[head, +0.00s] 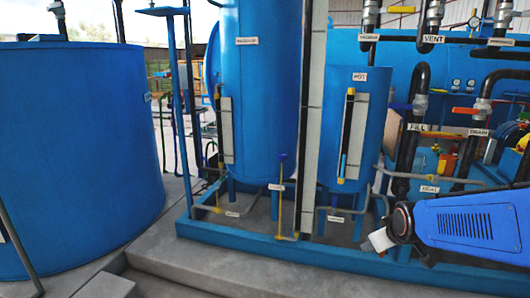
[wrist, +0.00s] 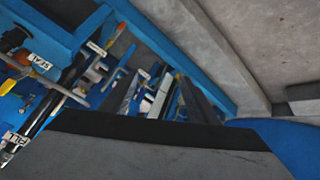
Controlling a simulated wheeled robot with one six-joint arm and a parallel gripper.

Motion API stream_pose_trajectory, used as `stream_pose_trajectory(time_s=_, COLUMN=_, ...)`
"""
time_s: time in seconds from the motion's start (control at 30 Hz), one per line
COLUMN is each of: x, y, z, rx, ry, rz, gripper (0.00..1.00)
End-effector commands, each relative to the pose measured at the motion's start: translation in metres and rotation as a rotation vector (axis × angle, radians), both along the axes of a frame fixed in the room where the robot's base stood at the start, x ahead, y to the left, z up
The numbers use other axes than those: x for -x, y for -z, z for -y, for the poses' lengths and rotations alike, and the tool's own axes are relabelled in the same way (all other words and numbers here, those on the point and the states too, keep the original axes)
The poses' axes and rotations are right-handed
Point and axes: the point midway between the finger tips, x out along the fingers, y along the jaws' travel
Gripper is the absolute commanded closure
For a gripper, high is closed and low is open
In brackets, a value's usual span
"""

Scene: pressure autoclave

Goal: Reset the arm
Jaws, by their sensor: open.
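My arm shows at the lower right of the head view as a blue link with a dark round joint and a pale end piece; my gripper cannot be made out there. In the wrist view my gripper (wrist: 162,96) shows two dark fingers reaching up from a grey and black body. The fingers stand apart and nothing is held between them. Beyond them, pipes and labelled valves of the blue skid appear tilted and at a distance.
A large blue tank (head: 75,160) stands at left. A tall blue vessel (head: 262,95) and a smaller vessel labelled POT (head: 338,115) stand on the blue skid frame (head: 250,246). Pipes with valves, including a red DRAIN handle (head: 466,111), crowd the right. The concrete floor (head: 190,262) in front is clear.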

Motion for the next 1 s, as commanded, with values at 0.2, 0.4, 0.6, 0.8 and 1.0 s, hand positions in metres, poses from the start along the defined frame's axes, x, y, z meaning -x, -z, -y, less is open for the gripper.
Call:
stream_pose_trajectory(time_s=0.2, x=0.066, y=-0.02, z=-0.018, rx=-0.083, ry=0.07, rz=-0.07, gripper=0.45)
stream_pose_trajectory(time_s=0.4, x=0.129, y=-0.03, z=-0.031, rx=-0.152, ry=0.14, rz=-0.141, gripper=0.45)
stream_pose_trajectory(time_s=0.6, x=0.191, y=-0.034, z=-0.041, rx=-0.21, ry=0.21, rz=-0.21, gripper=0.45)
stream_pose_trajectory(time_s=0.8, x=0.23, y=-0.034, z=-0.046, rx=-0.242, ry=0.257, rz=-0.258, gripper=0.45)
stream_pose_trajectory(time_s=1.0, x=0.24, y=-0.034, z=-0.047, rx=-0.25, ry=0.269, rz=-0.272, gripper=0.45)
